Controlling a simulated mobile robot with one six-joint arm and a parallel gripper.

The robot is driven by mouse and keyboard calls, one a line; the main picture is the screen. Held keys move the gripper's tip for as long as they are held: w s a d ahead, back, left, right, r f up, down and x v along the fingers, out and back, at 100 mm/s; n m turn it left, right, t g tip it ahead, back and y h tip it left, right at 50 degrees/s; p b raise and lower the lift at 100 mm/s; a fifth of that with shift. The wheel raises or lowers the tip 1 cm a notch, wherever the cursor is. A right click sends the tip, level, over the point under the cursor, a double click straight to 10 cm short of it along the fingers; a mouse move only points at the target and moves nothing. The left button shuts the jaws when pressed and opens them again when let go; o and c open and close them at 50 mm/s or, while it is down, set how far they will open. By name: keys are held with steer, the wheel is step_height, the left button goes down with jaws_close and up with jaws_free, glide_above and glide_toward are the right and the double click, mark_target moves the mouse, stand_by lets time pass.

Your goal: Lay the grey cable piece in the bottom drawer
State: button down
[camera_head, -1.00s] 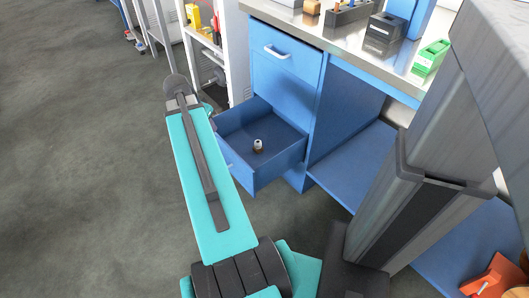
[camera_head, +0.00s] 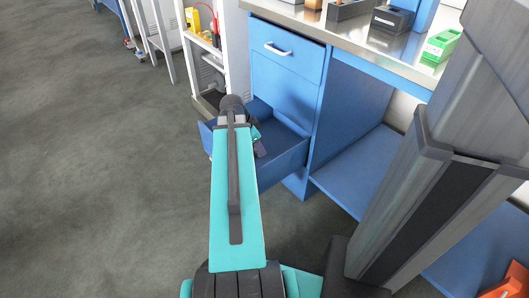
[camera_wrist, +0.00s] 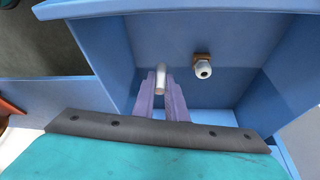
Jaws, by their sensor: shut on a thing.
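The bottom drawer (camera_head: 284,168) of the blue cabinet is pulled open; its blue walls and floor fill much of the wrist view (camera_wrist: 235,35). My gripper (camera_wrist: 162,92) points down into the drawer, with its two purple-tinted fingers shut on a short pale grey cylinder, the grey cable piece (camera_wrist: 161,74). The piece's end shows beyond the fingertips; whether it touches the drawer floor I cannot tell. In the head view my arm covers part of the drawer, and the cable piece is hidden.
A white and brown fitting (camera_wrist: 203,67) lies in the drawer, right of my fingers and apart from them. The upper drawer (camera_head: 286,52) is shut. The worktop (camera_head: 350,40) holds several items, including a green box (camera_head: 440,46). An open blue shelf (camera_head: 365,165) lies right of the drawer.

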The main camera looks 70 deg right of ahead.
mark_target(260, 156)
steer(key=shift+f+b, duration=1.05)
steer(key=shift+f, duration=1.5)
steer(key=shift+f+b, duration=1.15)
steer(key=shift+f, duration=1.35)
steer(key=shift+f, duration=0.1)
steer(key=c, duration=1.8)
jaws_free()
steer(key=shift+o, duration=0.2)
steer(key=p+v, duration=0.4)
steer(key=v, duration=0.8)
